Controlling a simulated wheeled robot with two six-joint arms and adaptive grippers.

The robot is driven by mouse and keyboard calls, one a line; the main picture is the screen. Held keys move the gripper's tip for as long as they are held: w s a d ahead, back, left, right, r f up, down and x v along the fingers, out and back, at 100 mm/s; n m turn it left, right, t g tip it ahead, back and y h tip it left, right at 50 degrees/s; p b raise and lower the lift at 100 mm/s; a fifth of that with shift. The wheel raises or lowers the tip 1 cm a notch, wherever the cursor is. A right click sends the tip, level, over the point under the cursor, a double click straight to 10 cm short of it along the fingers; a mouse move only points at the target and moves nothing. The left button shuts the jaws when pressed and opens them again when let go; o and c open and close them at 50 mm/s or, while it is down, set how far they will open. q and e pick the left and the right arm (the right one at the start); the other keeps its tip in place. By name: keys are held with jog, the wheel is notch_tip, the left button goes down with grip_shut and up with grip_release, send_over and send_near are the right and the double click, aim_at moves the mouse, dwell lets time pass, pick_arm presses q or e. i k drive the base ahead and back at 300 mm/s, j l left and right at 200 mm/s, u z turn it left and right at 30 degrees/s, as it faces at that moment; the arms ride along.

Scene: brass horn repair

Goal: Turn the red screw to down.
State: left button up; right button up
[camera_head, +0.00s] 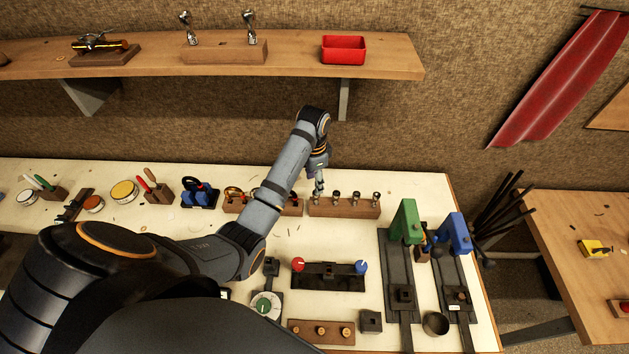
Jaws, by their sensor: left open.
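The red screw (298,264) shows as a round red knob at the left end of a dark fixture (330,283) on the white bench. Its pointing direction is too small to tell. A blue knob (361,267) is at the fixture's right end. My left arm comes in from the left and reaches over the bench. My left gripper (319,188) is open and points down by the left end of a wooden block with several metal pieces (345,209). It is behind the red screw and apart from it. Whether it touches the block cannot be told. My right gripper is not in view.
A dial with a green centre (265,305) stands left of the fixture. A wooden block with brass pieces (321,333) lies in front. Green (407,220) and blue (456,234) clamps stand at the right. A shelf (220,60) with a red tray (343,49) hangs behind.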

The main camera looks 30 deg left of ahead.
aim_at(297, 262)
jog(key=k, duration=2)
